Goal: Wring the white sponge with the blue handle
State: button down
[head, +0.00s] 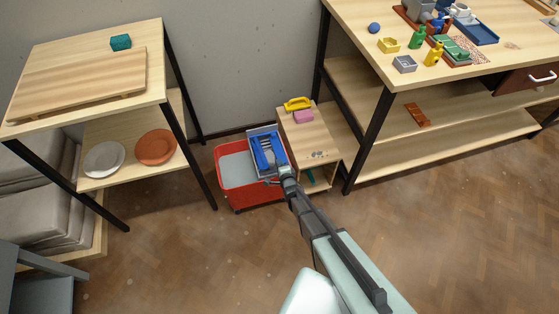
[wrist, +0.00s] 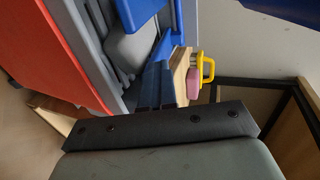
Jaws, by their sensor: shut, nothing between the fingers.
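A red bucket (head: 225,180) with a pale grey inside stands on the floor, with a blue and grey wringer (head: 268,148) at its right side. My gripper (head: 287,172) is at the wringer's near right edge. In the wrist view my gripper's dark fingers (wrist: 158,82) lie close together, shut and empty. Blue parts (wrist: 135,12) and grey ribbed parts (wrist: 95,50) of the wringer fill the upper left there, beside the red bucket wall (wrist: 40,55). I cannot make out a white sponge with a blue handle in either view; the wringer's inside is partly hidden.
A low wooden stand (head: 322,143) right of the bucket bears a yellow-handled item (head: 298,103) and a pink block (head: 303,116). Workbench legs (head: 368,140) stand to the right, and a shelf table (head: 152,100) to the left. The floor in front is clear.

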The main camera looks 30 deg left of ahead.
notch_tip(320, 180, down, 2)
jog(key=shift+f+t+y, duration=0.1)
jog(key=shift+t+y, duration=0.4)
jog(key=shift+f+t+y, duration=0.2)
jog(key=shift+t+y, duration=0.1)
jog(key=shift+s+d+f, duration=0.1)
jog(key=shift+d, duration=0.1)
